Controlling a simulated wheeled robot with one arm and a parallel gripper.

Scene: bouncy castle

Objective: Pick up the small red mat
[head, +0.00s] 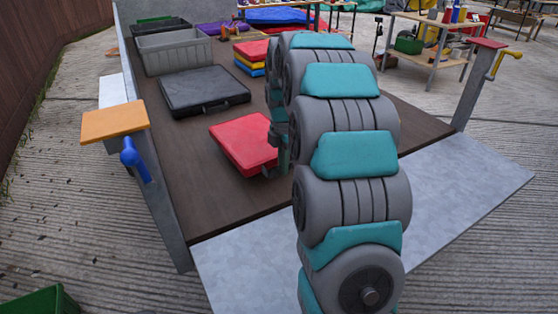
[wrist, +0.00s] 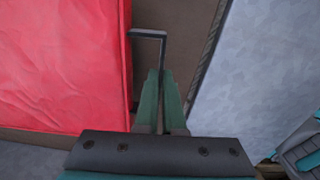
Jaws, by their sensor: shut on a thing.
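The small red mat (head: 243,141) is a flat red pad above the dark brown deck, left of my arm in the head view. It fills the left of the wrist view (wrist: 60,60). A thin dark handle (wrist: 148,33) sticks out from its right side. My gripper (wrist: 161,78) is shut on this handle, with its two green fingers close together beside the mat. In the head view my arm partly hides the gripper and the mat's right edge. I cannot tell whether the mat touches the deck.
A black case (head: 205,92) and a grey crate (head: 174,50) stand on the deck (head: 205,190) behind the mat. Stacked coloured mats (head: 251,57) lie farther back. A pale ramp (head: 245,265) slopes off the front edge. An orange-topped post (head: 114,122) stands at left.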

